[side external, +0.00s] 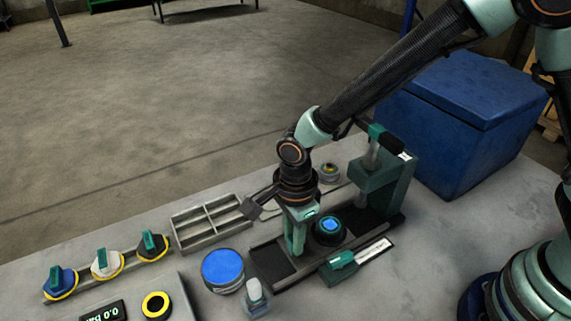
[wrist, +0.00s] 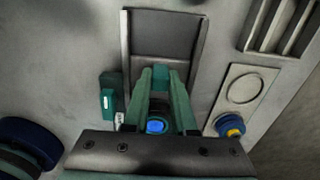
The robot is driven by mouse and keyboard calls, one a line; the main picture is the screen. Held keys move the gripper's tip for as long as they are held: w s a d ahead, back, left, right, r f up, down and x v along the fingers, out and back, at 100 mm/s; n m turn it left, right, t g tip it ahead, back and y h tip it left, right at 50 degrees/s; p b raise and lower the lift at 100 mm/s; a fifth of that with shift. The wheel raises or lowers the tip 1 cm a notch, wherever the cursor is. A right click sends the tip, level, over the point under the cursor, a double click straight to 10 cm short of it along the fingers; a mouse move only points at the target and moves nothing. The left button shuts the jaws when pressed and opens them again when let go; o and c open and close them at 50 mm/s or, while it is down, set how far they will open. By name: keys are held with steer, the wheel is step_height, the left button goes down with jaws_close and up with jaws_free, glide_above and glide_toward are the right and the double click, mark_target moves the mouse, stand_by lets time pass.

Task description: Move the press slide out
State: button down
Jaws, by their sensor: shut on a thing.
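The press (side external: 385,187) is a green frame at the right end of a long grey base with a dark track (side external: 272,262). On the track sits a dark round holder with a bright blue top (side external: 330,224), left of the press frame. The blue top also shows between my fingers in the wrist view (wrist: 157,126). My gripper (side external: 296,250) points down over the track just left of this holder. In the wrist view, my gripper (wrist: 160,78) is closed on a small green block, the slide's handle (wrist: 160,76). The fingers hide most of the slide in both views.
A blue-lidded jar (side external: 222,268), a small bottle (side external: 255,297) and a grey divided tray (side external: 208,222) stand to the left. A blue bin (side external: 460,125) stands behind the press. The track's left end is clear.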

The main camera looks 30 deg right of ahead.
steer(key=shift+a, duration=2.65)
steer(key=c, duration=0.8)
jaws_free()
steer(key=shift+d, duration=0.1)
steer(key=shift+o, duration=0.2)
steer(key=shift+r, duration=2.8)
steer(key=shift+r, duration=2)
